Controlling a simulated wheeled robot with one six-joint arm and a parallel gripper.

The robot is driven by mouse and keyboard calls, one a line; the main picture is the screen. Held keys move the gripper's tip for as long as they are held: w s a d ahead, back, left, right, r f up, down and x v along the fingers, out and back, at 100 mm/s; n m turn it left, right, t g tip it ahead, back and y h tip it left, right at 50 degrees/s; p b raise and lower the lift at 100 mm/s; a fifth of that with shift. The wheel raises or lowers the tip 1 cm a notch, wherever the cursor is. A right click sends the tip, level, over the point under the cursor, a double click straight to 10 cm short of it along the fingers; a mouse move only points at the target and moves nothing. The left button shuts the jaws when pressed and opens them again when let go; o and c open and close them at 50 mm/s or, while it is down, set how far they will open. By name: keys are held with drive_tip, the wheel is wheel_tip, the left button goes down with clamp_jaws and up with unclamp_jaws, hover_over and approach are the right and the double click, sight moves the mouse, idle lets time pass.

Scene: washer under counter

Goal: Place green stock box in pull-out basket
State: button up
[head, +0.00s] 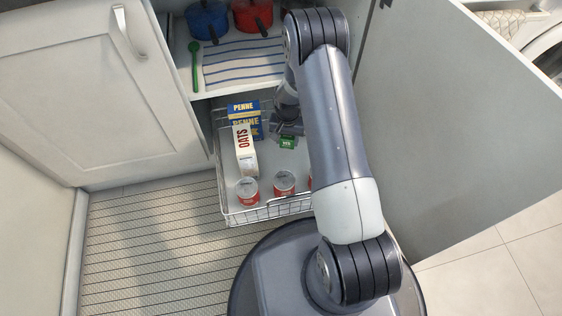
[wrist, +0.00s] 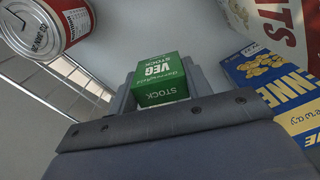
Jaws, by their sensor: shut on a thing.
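The green stock box (head: 288,142) is small and shows just below my gripper (head: 287,128) in the head view. In the wrist view the green stock box (wrist: 160,80) sits between the two fingers of my gripper (wrist: 158,88), which is shut on it. The pull-out basket (head: 268,212) is a wire basket drawn out from under the shelf. My gripper holds the box over or within the back part of the basket; I cannot tell whether the box touches the basket floor. My arm hides the basket's right side.
The basket holds an oats carton (head: 245,150), a blue penne box (head: 243,112) and red-labelled cans (head: 284,182). Pots (head: 207,20) and a striped cloth (head: 243,62) are on the shelf above. An open door panel (head: 450,110) stands right. Basket floor between cartons and cans looks clear.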

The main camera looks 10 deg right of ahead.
sight(287, 137)
wheel_tip(287, 137, down, 9)
drive_tip(key=b, duration=0.3)
drive_tip(key=shift+f, duration=0.1)
drive_tip(key=shift+f+b, duration=0.25)
drive_tip(key=shift+b, duration=0.05)
drive_tip(key=o, duration=1)
drive_tip(key=shift+r, duration=0.15)
wheel_tip(287, 137, up, 12)
drive_tip(key=p, duration=0.4)
drive_tip(key=shift+r, duration=0.1)
drive_tip(key=shift+r+p, duration=0.15)
drive_tip(key=shift+p, duration=0.2)
